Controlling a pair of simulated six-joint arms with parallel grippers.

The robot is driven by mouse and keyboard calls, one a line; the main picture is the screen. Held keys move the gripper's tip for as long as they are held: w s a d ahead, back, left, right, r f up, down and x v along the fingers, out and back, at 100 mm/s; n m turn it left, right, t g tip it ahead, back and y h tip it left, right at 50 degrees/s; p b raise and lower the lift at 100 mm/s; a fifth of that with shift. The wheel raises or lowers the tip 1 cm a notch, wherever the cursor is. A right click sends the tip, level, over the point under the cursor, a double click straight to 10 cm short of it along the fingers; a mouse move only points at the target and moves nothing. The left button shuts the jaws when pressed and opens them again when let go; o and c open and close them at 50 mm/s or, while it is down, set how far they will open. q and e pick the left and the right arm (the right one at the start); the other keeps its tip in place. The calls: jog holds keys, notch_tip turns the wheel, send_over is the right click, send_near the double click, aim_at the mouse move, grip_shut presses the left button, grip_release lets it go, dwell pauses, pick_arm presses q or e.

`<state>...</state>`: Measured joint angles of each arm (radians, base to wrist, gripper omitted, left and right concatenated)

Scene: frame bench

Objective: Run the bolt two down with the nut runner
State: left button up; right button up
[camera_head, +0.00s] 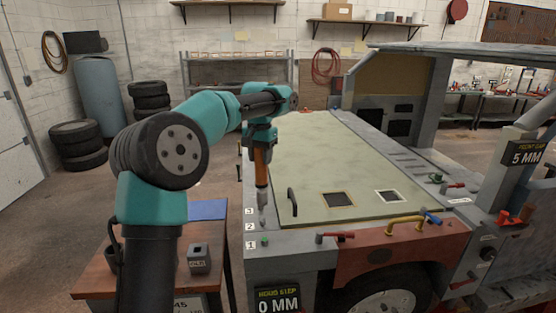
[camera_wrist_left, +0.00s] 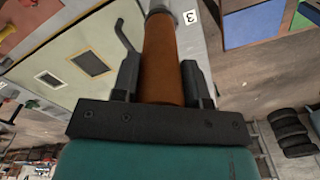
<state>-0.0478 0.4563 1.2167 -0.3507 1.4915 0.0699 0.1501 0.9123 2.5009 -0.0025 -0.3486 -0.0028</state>
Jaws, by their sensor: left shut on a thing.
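My left gripper (camera_head: 260,142) is shut on the nut runner (camera_head: 260,170), an orange tool with a grey lower end, held upright and pointing down. In the left wrist view the two fingers (camera_wrist_left: 163,82) clasp the orange body (camera_wrist_left: 163,55). The label three (camera_head: 249,211) is just behind, and the label one (camera_head: 250,244) is in front. My right gripper is not in view.
The pale green hood panel (camera_head: 330,165) with a black handle (camera_head: 292,202) lies right of the runner. A red-handled clamp (camera_head: 335,236) sits at the front rail. A wooden table (camera_head: 130,270) at lower left carries a grey block (camera_head: 199,258) and a blue mat (camera_head: 207,210).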

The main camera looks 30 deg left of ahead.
aim_at(261, 180)
pick_arm(q)
jog(key=shift+a, duration=0.1)
dwell(0.4)
jog(key=shift+f, duration=4.3)
dwell(1.2)
dwell(0.4)
